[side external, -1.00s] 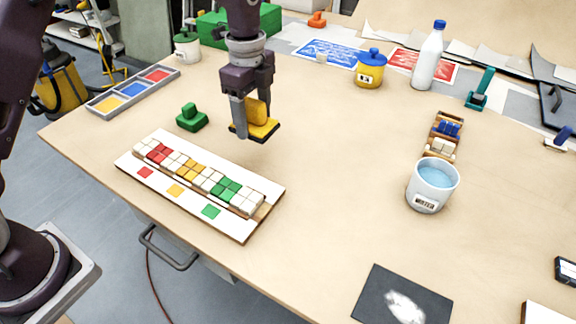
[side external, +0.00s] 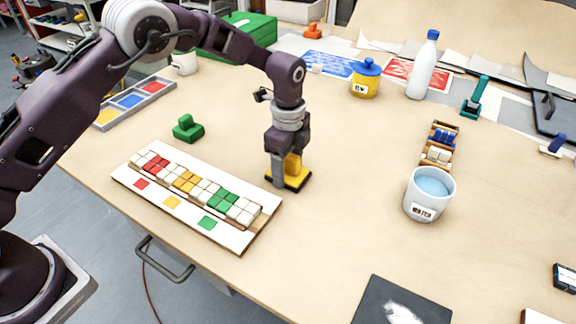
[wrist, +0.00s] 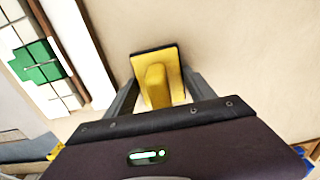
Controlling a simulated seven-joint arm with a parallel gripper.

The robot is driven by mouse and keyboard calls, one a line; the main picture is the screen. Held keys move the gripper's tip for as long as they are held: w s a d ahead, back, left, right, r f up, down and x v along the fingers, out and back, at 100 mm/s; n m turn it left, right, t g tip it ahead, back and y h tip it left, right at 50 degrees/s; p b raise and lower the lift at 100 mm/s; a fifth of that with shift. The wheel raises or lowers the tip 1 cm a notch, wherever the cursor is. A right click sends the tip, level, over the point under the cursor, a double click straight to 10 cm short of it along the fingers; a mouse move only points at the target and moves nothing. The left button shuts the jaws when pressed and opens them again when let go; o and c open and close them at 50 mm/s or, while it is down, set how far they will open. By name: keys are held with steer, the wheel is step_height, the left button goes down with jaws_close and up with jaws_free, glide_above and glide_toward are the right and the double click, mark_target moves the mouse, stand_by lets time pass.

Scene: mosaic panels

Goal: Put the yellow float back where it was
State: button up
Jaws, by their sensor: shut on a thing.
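The yellow float (side external: 293,166) has a yellow block handle on a flat yellow plate with a dark underside. My gripper (side external: 284,172) is shut on its handle, beyond the right end of the mosaic panel. In the wrist view the yellow float (wrist: 158,82) sits between my two fingers (wrist: 155,95), plate facing down. It is at or just above the bench; I cannot tell whether it touches. The mosaic panel (side external: 232,237) carries a row of white, red, yellow and green tiles, with red, yellow and green squares along its front.
A green float (side external: 187,129) stands behind the panel. A white bucket of water (side external: 424,205) and a wooden rack (side external: 427,162) stand to the right. A grey tray (side external: 108,123) with coloured sections lies at back left. The bench between my gripper and the bucket is clear.

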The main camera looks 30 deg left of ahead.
steer(key=o, duration=1.2)
steer(key=shift+f, duration=0.1)
step_height(320, 180, up, 12)
steer(key=shift+r, duration=0.2)
steer(key=s+a+r+n+t, duration=0.2)
steer(key=s+a+r+n, duration=0.3)
steer(key=s+r, duration=0.3)
steer(key=s+a+r+n+t, duration=0.1)
steer(key=s+a+r+n, duration=0.3)
steer(key=s+r, duration=0.4)
steer(key=s+a+f+n+t, duration=0.1)
steer(key=s+n, duration=0.3)
steer(key=s, duration=0.5)
steer(key=s+a+f+n+t, duration=0.1)
steer(key=s+a+f+n, duration=0.2)
steer(key=s, duration=0.6)
steer(key=shift+n+t, duration=0.3)
steer(key=shift+n, duration=0.7)
